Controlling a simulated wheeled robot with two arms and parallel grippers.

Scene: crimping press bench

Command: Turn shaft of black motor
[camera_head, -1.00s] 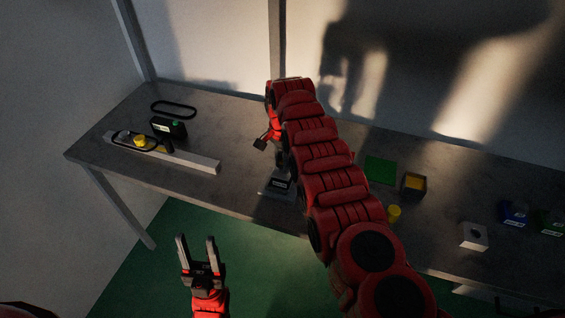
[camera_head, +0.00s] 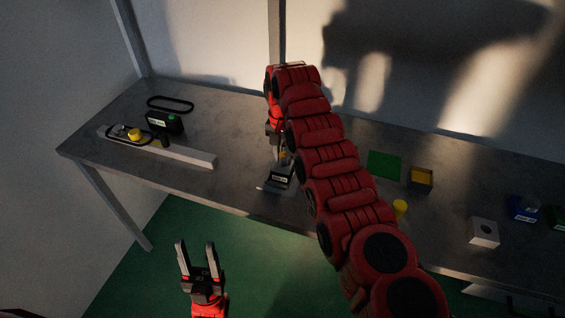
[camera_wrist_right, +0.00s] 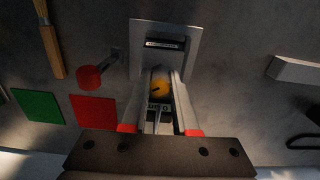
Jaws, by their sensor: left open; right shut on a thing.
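A small black labelled unit (camera_head: 281,176) on a grey plate stands near the bench's front edge in the head view. I cannot tell for sure that it is the black motor. In the right wrist view its dark labelled part (camera_wrist_right: 165,43) shows beyond my fingertips. My right gripper (camera_wrist_right: 160,78) points down there, its fingers shut on a round orange-yellow part (camera_wrist_right: 160,89). How that part joins the unit is hidden. In the head view my right arm partly covers the spot. My left gripper (camera_head: 197,262) is open and empty in front of the bench.
A green square (camera_head: 384,165), a yellow-topped block (camera_head: 421,179) and a white block (camera_head: 484,232) lie right.

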